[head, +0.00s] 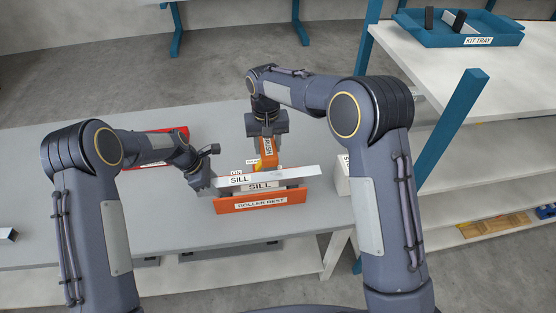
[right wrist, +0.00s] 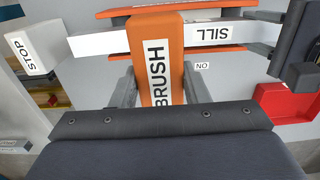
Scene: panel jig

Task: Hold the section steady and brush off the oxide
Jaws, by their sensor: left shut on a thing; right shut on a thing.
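The section is a long silver bar marked SILL (head: 285,177), lying along the orange roller rest (head: 240,207). It also shows in the right wrist view (right wrist: 215,34). My left gripper (head: 211,183) is shut on the section's left end. My right gripper (head: 267,138) is shut on the orange brush (head: 268,157), behind the section. In the right wrist view the brush (right wrist: 170,45) crosses over the section; I cannot tell whether its bristles touch, as they are hidden.
A white STOP block (head: 342,177) stands by the section's right end. A red tray (head: 180,132) lies behind my left arm. A blue kit tray (head: 470,38) sits on the shelf at the upper right.

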